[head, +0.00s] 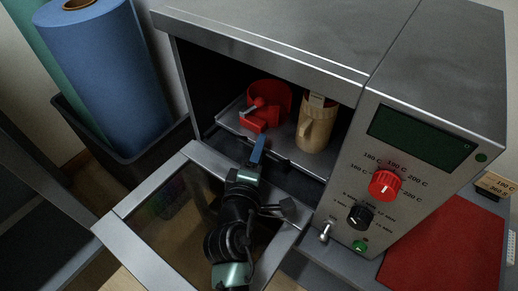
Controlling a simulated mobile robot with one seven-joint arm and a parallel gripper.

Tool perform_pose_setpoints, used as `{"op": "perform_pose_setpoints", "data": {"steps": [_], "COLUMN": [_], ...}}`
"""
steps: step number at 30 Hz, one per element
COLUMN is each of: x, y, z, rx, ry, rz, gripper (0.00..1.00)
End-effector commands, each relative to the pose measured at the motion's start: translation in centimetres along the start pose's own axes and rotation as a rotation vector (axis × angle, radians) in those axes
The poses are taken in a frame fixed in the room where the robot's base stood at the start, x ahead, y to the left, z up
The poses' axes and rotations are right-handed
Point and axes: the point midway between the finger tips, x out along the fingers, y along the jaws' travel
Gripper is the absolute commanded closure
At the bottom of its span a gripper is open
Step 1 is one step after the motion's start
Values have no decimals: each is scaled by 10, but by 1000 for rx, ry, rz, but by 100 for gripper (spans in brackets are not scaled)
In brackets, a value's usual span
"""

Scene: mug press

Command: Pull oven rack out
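The oven rack (232,122) is a grey metal tray inside the open oven (268,46). A red mug-press part (270,94) stands on its left side and a beige mug (314,128) on its right, with the handle toward me. The oven door (157,184) is folded down, and my arm reaches over it. My gripper (258,150) is at the front edge of the rack, with a blue finger showing against it. I cannot tell whether it touches the rack. The arm hides part of the door and the gap between the fingers is not clear.
The oven's control panel has a red knob (384,184) and a black knob (360,216). A dark bin (128,160) with blue and green rolls (100,65) stands close on the left. A red mat (440,250) lies on the right.

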Motion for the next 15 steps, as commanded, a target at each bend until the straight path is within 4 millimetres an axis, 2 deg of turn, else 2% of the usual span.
{"op": "perform_pose_setpoints", "data": {"steps": [1,5,6,15], "x": [0,0,0,0], "y": [0,0,0,0], "z": [0,0,0,0], "rx": [0,0,0,0], "ry": [0,0,0,0], "rz": [0,0,0,0], "gripper": [73,97,100,100]}}
